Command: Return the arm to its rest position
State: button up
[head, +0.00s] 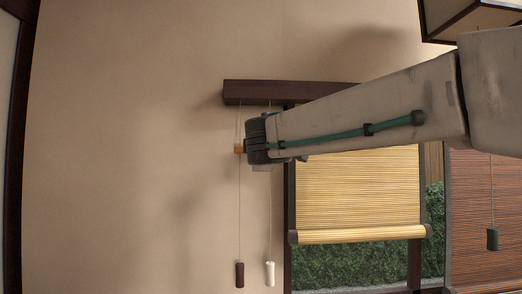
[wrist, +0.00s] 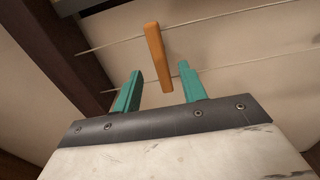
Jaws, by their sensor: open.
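My arm reaches across the head view from the right. My gripper (wrist: 159,68) shows two teal fingers in the wrist view, spread apart and empty. In the head view its dark wrist end (head: 257,140) is in front of the blind's cords, and the fingers are mostly hidden. An orange wooden bar (wrist: 158,58) shows between and beyond the fingers, with a gap on each side. It also shows just left of the wrist in the head view (head: 239,148). I cannot tell how the bar is fixed.
Two cords hang from a dark rail (head: 243,92), ending in a dark pull (head: 239,274) and a white pull (head: 270,273). A yellow blind (head: 358,190) is partly lowered over a window. A brown blind (head: 487,215) is at right. Bare wall (head: 120,150) lies left.

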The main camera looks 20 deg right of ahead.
jog(key=s+d+f+m+g, duration=0.25)
jog(key=s+f, duration=0.25)
jog(key=f, duration=0.3)
jog(key=s+d+f+m+g, duration=0.2)
jog(key=s+f+m+g, duration=0.25)
jog(key=f, duration=0.25)
jog(key=s+d+f+m+g, duration=0.2)
jog(key=s+f+g, duration=0.1)
jog(key=s+f, duration=0.4)
jog(key=s+a+f+m+g+y, duration=0.2)
jog(key=s+f+g, duration=0.1)
jog(key=s+f, duration=0.4)
jog(key=s+a+f+m+g+y, duration=0.3)
jog(key=s+f, duration=0.5)
jog(key=s, duration=0.5)
jog(key=shift+s+a+y, duration=0.25)
jog(key=shift+a+y, duration=0.05)
jog(key=shift+a, duration=0.05)
